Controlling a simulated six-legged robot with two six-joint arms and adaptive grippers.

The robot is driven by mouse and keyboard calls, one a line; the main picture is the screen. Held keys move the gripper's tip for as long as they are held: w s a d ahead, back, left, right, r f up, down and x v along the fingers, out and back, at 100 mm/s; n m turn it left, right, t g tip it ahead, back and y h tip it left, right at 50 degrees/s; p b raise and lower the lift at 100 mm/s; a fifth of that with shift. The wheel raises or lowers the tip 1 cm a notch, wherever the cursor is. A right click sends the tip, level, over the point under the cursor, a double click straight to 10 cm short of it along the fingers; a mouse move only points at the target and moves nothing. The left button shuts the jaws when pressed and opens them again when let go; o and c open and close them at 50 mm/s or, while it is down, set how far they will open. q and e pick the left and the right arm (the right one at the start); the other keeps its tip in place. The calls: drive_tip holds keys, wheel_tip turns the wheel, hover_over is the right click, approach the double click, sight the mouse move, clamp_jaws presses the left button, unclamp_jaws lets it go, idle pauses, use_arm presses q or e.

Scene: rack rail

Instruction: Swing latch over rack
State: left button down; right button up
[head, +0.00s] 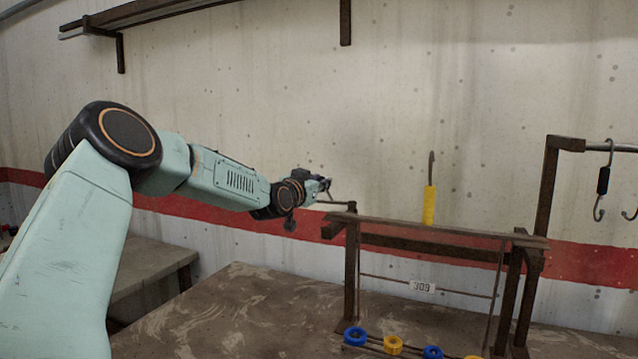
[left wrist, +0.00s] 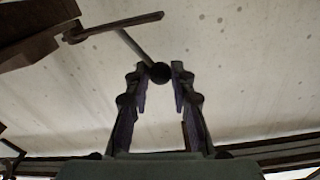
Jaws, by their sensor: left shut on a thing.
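The dark wooden rack (head: 430,231) stands on the table at the right of the head view. The latch (head: 338,203) is a thin dark bar at the top of the rack's left post, pointing left toward my gripper. My left gripper (head: 326,184) is at the latch's outer end, left of the rack. In the left wrist view the latch (left wrist: 115,25) is a flat bar with a rod ending in a dark round knob (left wrist: 160,72). My left gripper (left wrist: 160,80) is shut on that knob, between its fingertips. My right gripper is out of view.
Several blue and yellow rings (head: 354,336) sit on a low rail at the rack's foot. A yellow-handled hook (head: 429,205) shows behind the top rail. A number tag (head: 422,286) hangs inside the frame. A black-handled hook (head: 603,180) hangs at right. The table (head: 240,310) is clear at left.

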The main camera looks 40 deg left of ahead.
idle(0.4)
use_arm(q)
drive_tip(key=n+g+y+p, duration=0.1)
drive_tip(key=y+p, duration=0.1)
drive_tip(key=s+d+n+g+y+p, duration=0.1)
drive_tip(key=n+y+p, duration=0.1)
drive_tip(key=s+d+n+g+y+p, duration=0.1)
drive_tip(key=y+p, duration=0.1)
drive_tip(key=shift+d+f+p, duration=0.1)
drive_tip(key=shift+d+p, duration=0.15)
drive_tip(key=shift+p, duration=0.15)
drive_tip(key=c, duration=1.1)
unclamp_jaws()
drive_tip(key=shift+c, duration=0.2)
drive_tip(key=shift+s, duration=0.1)
drive_tip(key=v, duration=1.2)
